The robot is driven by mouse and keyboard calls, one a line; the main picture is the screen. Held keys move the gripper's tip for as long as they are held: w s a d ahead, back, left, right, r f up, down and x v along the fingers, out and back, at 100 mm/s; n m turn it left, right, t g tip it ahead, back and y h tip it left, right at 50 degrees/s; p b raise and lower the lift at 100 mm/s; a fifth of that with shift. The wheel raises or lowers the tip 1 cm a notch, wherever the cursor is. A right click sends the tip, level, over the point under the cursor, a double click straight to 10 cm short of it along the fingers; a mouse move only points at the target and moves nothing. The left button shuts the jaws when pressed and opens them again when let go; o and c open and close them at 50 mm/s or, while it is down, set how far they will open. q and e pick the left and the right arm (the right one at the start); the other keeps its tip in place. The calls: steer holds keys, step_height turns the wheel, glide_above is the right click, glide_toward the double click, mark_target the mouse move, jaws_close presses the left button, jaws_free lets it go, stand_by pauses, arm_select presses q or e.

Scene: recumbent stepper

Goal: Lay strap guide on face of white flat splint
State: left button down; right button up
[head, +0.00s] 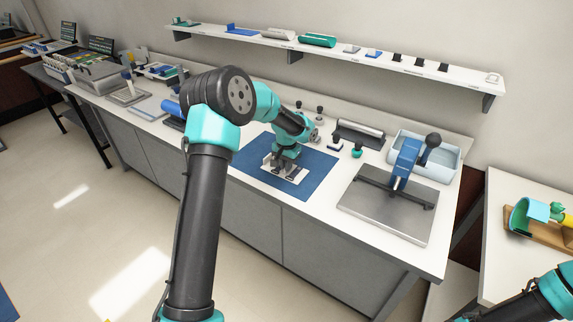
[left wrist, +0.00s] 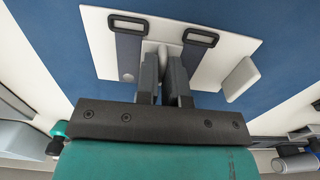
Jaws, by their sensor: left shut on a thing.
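The white flat splint (head: 297,178) lies on the blue mat (head: 313,180) on the bench. In the left wrist view the splint (left wrist: 104,48) shows two dark straps with black rectangular loops (left wrist: 128,18) and (left wrist: 201,37). My left gripper (head: 284,160) points down over the splint. In the left wrist view its fingers (left wrist: 164,62) are close together around a small pale piece (left wrist: 163,50), which may be the strap guide; most of it is hidden. Whether it touches the splint I cannot tell. Another white piece (left wrist: 240,79) sits at the splint's right side. My right gripper is out of view.
A metal plate with a blue-handled lever press (head: 385,205) stands right of the mat. A pale blue bin (head: 438,160), a dark roller (head: 358,133) and small knobbed tools stand behind. A wall shelf (head: 340,55) holds small parts. A side table (head: 500,245) stands at right.

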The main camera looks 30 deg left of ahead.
arm_select(q)
steer(key=c, duration=1.1)
jaws_free()
steer(key=shift+c, duration=0.2)
steer(key=shift+o, duration=0.3)
steer(key=shift+o, duration=1.3)
steer(key=shift+r, duration=3.5)
step_height(320, 180, up, 17)
steer(key=shift+r, duration=0.2)
